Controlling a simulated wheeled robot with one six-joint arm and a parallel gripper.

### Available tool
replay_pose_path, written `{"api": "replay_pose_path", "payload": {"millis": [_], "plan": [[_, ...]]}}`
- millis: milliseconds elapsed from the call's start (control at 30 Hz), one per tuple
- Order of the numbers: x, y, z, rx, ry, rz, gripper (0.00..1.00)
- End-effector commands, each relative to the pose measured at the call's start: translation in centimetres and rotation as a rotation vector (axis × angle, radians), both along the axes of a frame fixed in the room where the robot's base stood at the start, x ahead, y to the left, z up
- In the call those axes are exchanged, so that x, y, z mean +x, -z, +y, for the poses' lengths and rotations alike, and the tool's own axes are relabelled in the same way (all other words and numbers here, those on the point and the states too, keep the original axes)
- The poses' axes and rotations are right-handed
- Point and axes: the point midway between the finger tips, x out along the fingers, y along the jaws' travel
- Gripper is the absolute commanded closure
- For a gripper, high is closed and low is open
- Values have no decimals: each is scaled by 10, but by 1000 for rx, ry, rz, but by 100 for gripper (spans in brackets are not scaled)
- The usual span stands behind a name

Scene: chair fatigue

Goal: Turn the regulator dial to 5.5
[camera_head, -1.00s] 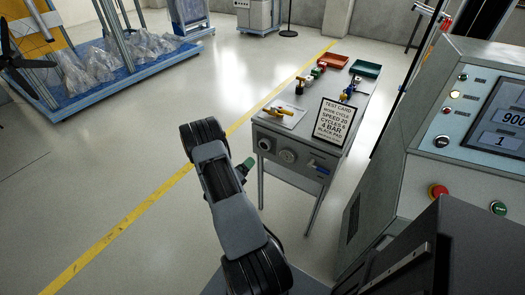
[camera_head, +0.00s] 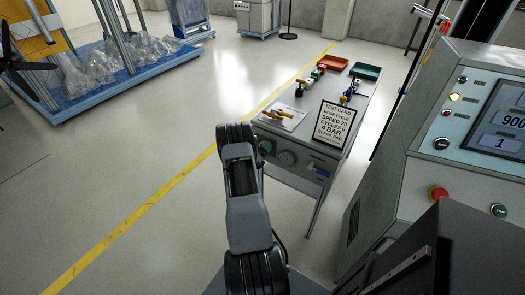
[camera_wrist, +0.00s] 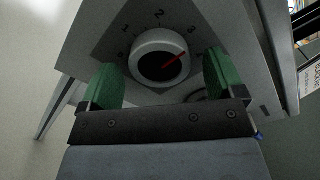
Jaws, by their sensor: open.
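The regulator dial (camera_wrist: 160,55) is a round pale knob with a red pointer line, on a grey panel in the wrist view. The numbers 1, 2 and 3 show around its upper side. The red line points right and slightly up, a little clockwise of the 3. My gripper (camera_wrist: 162,76) is open, with one green finger pad on each side of the knob's lower part. I see a gap beside each pad and cannot tell their depth against the knob. In the head view my arm hides most of the gripper; a bit of green shows at the bench front (camera_head: 265,147).
The grey bench (camera_head: 318,183) carries a test card (camera_head: 335,124), a yellow-handled part (camera_head: 278,115), a red tray (camera_head: 333,62) and a green tray (camera_head: 365,70). Another round front fitting (camera_head: 288,158) shows. A control console (camera_head: 425,165) stands at right. Floor left of the bench is clear.

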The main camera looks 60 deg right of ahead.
Motion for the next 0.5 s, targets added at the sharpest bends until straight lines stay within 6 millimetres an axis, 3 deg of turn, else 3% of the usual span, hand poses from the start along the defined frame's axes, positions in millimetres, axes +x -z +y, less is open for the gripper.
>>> {"api": "replay_pose_path", "payload": {"millis": [333,500], "plan": [[0,0,-2,1,0,0,13],[0,0,-2,1,0,0,29]]}}
